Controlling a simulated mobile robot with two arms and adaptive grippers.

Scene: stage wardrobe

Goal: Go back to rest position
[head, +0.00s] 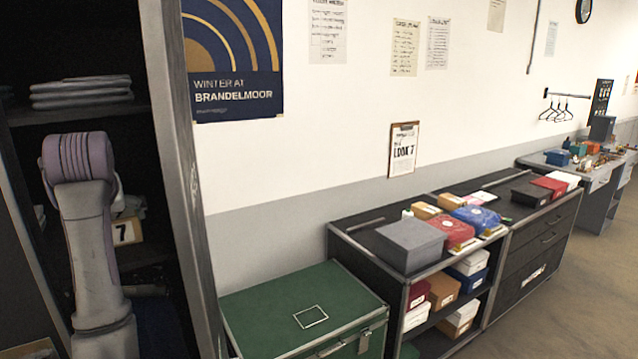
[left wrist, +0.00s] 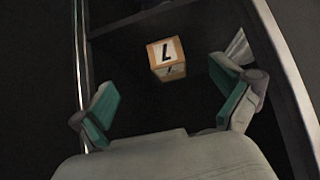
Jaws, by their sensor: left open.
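My left arm (head: 88,240) reaches up in front of the dark open wardrobe at the left of the head view. Its gripper is hidden there. In the left wrist view my left gripper (left wrist: 167,106) is open, with its two green-padded fingers wide apart and nothing between them. A small tan box with a black 7 (left wrist: 167,60) lies beyond the fingertips, apart from them. The same numbered box (head: 127,231) shows partly behind my arm in the head view. My right gripper is in neither view.
The wardrobe's grey side post (head: 184,170) stands close right of my arm. Folded cloths (head: 82,93) lie on its upper shelf. A green trunk (head: 305,315) and a dark shelf unit with boxes (head: 365,237) line the wall. Open floor (head: 570,310) is at the right.

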